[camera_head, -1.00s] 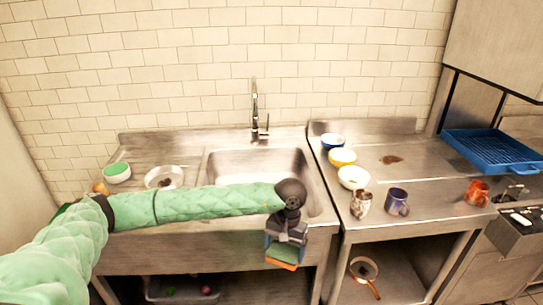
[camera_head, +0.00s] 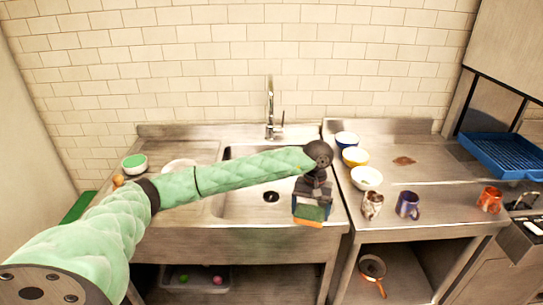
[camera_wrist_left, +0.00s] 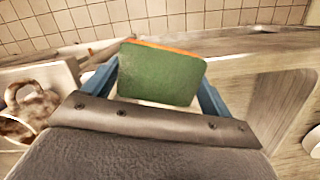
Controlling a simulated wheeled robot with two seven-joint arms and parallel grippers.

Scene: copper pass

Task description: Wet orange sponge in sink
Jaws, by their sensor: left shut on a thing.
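My left gripper (camera_head: 311,207) is shut on the sponge (camera_head: 309,213), which has a green face and an orange layer along its lower edge. The left wrist view shows the sponge (camera_wrist_left: 162,74) between the two blue fingers, its green face toward the camera and a thin orange edge at the top. In the head view the gripper and sponge are in front of the right end of the sink (camera_head: 240,205), near its front rim. The sink basin has a dark drain (camera_head: 271,196). The tap (camera_head: 270,108) stands behind the basin. My right gripper is not in view.
A green-and-white bowl (camera_head: 134,163) stands left of the sink.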

